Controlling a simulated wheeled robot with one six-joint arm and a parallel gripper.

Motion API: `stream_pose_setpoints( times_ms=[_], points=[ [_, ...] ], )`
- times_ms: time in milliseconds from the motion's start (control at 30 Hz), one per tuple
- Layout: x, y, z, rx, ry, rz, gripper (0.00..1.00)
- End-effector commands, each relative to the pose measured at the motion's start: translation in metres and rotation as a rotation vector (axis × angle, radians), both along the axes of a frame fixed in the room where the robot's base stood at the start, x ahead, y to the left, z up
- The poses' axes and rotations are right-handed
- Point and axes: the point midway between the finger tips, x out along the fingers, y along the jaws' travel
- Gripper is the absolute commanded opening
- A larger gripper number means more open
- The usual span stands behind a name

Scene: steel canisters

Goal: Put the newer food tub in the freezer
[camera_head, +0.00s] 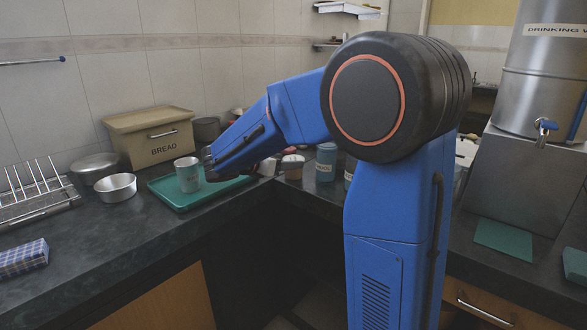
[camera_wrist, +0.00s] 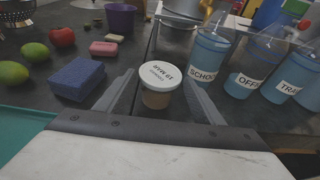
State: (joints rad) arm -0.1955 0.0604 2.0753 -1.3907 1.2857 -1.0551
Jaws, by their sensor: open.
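A small food tub (camera_wrist: 156,98) with a white lid and brownish contents stands upright on the dark counter in the wrist view. Its lid label appears to read "19 MAR", upside down, with a smaller line I cannot read. My gripper (camera_wrist: 158,80) is open, with one finger on each side of the tub. I cannot tell whether either finger touches it. A white-lidded tub (camera_head: 293,168) also shows in the head view, right of my wrist. I see no second dated tub to compare and no freezer.
A blue sponge (camera_wrist: 77,79), pink soap (camera_wrist: 103,48) and fruit lie left. A bread box (camera_head: 150,137) is behind.

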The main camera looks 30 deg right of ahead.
Motion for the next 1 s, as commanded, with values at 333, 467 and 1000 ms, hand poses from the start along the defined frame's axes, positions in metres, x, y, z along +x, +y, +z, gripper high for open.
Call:
stream_pose_setpoints(
  times_ms=[333,467,1000],
  points=[
    [0.008,-0.024,-0.008,0.0,0.0,-0.001,0.62],
    [0.012,-0.036,-0.012,0.0,0.001,-0.003,0.62],
    [0.027,-0.074,-0.024,0.0,0.0,0.001,0.62]
  ],
)
